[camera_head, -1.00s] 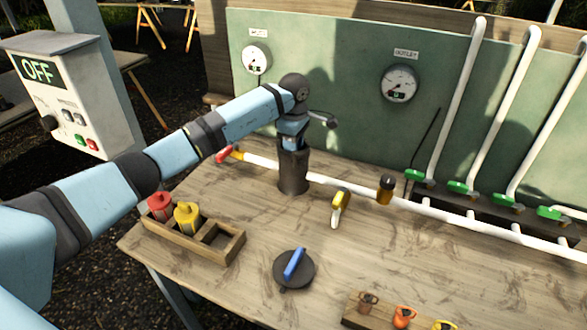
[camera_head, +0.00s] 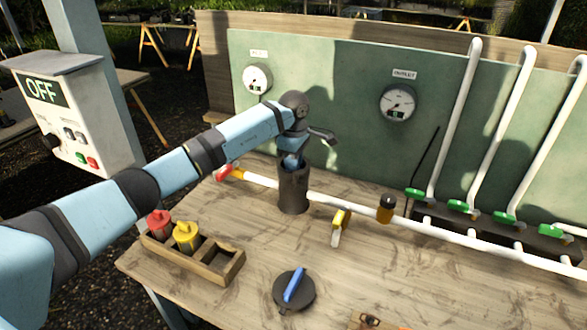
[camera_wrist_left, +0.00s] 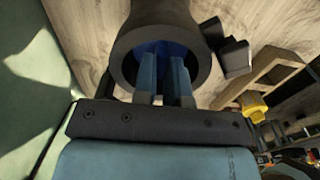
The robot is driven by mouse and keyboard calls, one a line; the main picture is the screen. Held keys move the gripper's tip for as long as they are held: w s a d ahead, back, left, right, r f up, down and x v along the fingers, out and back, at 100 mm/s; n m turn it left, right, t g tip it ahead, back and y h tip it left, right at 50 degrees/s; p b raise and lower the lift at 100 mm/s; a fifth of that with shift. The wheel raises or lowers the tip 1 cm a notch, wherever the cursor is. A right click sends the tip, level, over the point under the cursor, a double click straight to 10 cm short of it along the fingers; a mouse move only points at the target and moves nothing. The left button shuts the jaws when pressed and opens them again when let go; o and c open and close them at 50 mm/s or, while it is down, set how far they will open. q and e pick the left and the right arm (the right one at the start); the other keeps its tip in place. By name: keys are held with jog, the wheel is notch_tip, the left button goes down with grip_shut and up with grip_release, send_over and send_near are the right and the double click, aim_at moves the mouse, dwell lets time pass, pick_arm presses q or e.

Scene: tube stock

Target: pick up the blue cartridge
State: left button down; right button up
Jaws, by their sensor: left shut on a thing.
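The dark cylindrical housing (camera_head: 293,192) stands upright on the wooden table, at the white pipe. My left gripper (camera_head: 292,164) reaches down into its open top, so the fingertips are hidden in the head view. In the left wrist view, the two fingers (camera_wrist_left: 162,78) are inside the round opening of the housing (camera_wrist_left: 127,45). They are shut on the blue cartridge (camera_wrist_left: 150,47), of which only a little dark blue shows inside the wall. The rest of the cartridge is hidden. My right gripper is in neither view.
A wooden tray (camera_head: 222,279) holds a red cartridge (camera_head: 159,224) and a yellow one (camera_head: 187,237), with an empty slot at right. A dark lid with a blue handle (camera_head: 294,291) lies in front of the housing. A yellow-handled valve (camera_head: 340,226) is right of it.

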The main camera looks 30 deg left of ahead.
pick_arm(q)
notch_tip(320, 180, up, 18)
jog(key=shift+r+b, duration=0.2)
jog(key=shift+b, duration=0.2)
dwell(0.3)
